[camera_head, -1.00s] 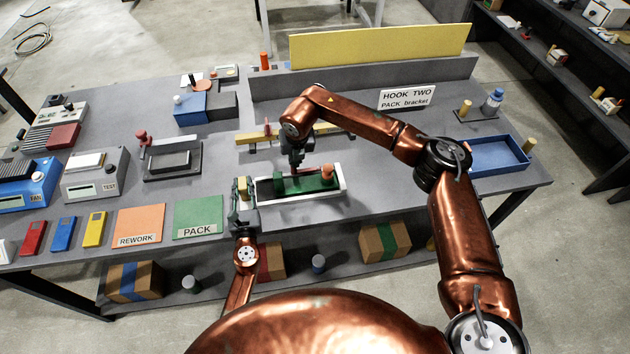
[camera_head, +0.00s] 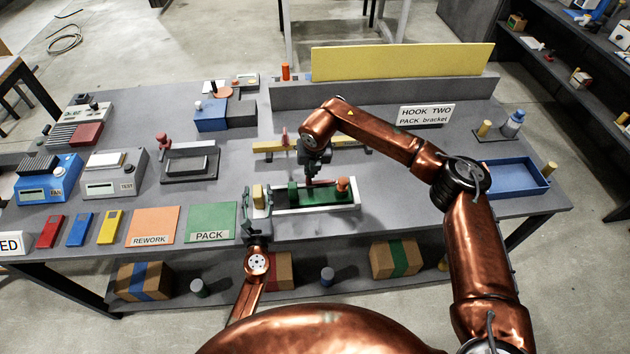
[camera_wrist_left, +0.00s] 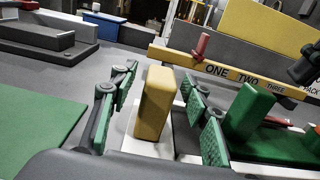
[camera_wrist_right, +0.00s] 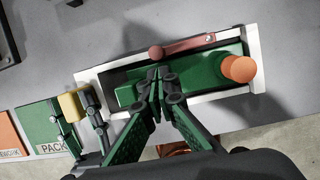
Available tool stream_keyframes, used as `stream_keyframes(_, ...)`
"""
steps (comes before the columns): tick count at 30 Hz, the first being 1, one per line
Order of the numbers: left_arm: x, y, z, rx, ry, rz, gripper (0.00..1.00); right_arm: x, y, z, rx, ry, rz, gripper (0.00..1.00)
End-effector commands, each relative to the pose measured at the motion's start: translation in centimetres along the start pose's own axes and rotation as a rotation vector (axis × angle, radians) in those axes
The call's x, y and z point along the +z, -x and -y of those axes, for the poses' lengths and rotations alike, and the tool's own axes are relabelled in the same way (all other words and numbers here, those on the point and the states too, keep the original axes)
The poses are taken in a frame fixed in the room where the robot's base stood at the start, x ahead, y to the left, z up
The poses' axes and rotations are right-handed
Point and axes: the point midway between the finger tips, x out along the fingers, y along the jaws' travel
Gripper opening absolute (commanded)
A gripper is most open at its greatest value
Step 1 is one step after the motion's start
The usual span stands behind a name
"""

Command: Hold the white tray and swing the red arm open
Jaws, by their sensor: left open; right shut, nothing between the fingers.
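The white tray (camera_head: 356,207) lies on the bench with a green fixture (camera_wrist_right: 228,75) inside it. The red arm (camera_wrist_right: 185,47), a thin bar with a round knob at its left end, lies along the fixture's far side. An orange knob (camera_head: 342,184) stands at the fixture's right end. A yellow block (camera_wrist_left: 155,104) stands upright at the tray's left end. My left gripper (camera_wrist_left: 160,110) is open, with its fingers on either side of the block and gaps visible. My right gripper (camera_wrist_right: 158,78) is shut and empty over the fixture, close to the red arm's knob; contact cannot be told.
A yellow rail (camera_wrist_left: 225,72) marked ONE, TWO, THREE runs behind the tray. A sign (camera_head: 426,115) reads HOOK TWO, PACK bracket. A green PACK mat (camera_head: 211,222) and an orange REWORK mat (camera_head: 152,226) lie left. A blue bin (camera_head: 515,178) stands right.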

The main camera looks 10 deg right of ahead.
Motion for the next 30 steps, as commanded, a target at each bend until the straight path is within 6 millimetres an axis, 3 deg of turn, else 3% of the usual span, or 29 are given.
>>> stream_keyframes(7, -0.1, 1.6, 0.0, 0.000, 0.000, -0.001, 0.43, 0.0, 0.0, 0.0, 0.000, 0.000, 0.000, 0.00)
stream_keyframes(21, -0.1, 10.4, 0.0, -0.001, -0.001, -0.001, 0.43, 0.0, 0.0, 0.0, 0.000, 0.000, 0.000, 0.00)
stream_keyframes(30, 0.0, 12.0, 0.0, 0.000, 0.000, 0.000, 0.43, 0.0, 0.0, 0.0, 0.000, 0.000, 0.000, 0.00)
